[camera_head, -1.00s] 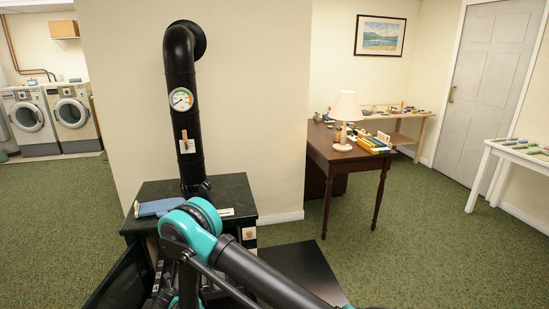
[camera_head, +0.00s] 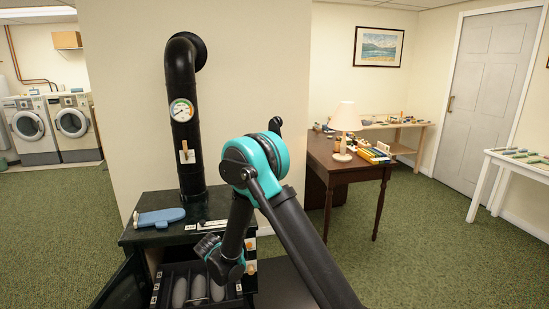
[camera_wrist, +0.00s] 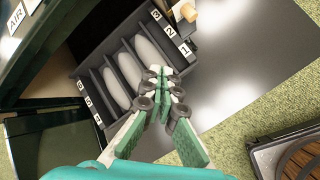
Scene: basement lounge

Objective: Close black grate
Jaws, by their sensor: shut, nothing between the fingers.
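The black grate (camera_head: 168,294) is a slotted black tray with pale rounded pieces between its bars, low in the front of the dark stove. In the wrist view the grate (camera_wrist: 100,78) sticks out from the stove front, with number labels along its edges. My gripper (camera_wrist: 166,82) is shut and empty, its fingertips over or against the numbered right edge of the grate; I cannot tell if they touch. In the head view my arm hides part of the grate, and the fingertips cannot be made out.
The stove top (camera_head: 215,205) carries a blue mitt (camera_head: 160,217). A dark open door panel (camera_head: 122,284) stands at the stove's left. A flat dark plate (camera_wrist: 225,65) lies in front of the stove. A wooden table (camera_head: 340,168) with a lamp stands to the right. Green carpet is open around.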

